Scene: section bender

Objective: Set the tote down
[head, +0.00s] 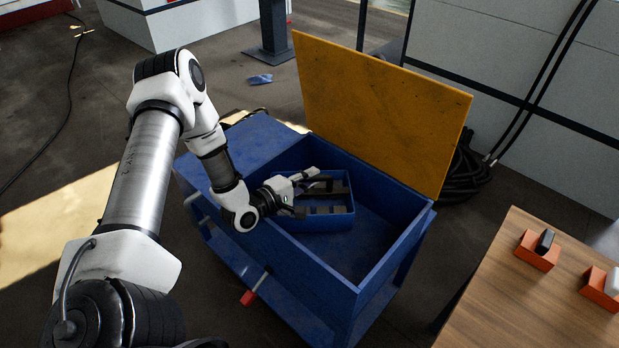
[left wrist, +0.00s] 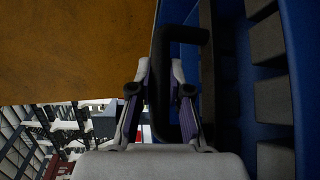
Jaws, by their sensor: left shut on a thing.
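The blue tote (head: 330,223) is inside the left part of the open blue chest (head: 285,265). It holds several dark grey blocks and has a dark handle (left wrist: 157,95). My left gripper (head: 312,180) reaches over the chest's near left wall and is shut on the handle. In the left wrist view the handle stands between the two fingers, with the tote's blue wall (left wrist: 290,25) at the right. Whether the tote's underside touches the chest floor is hidden. My right gripper is not in view.
The yellow lid (head: 380,110) stands open at the chest's back. Bare chest floor (head: 375,235) shows right of the tote. A wooden table (head: 500,290) with orange holders (head: 536,252) is at the lower right. Black cables (head: 465,170) lie behind the chest.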

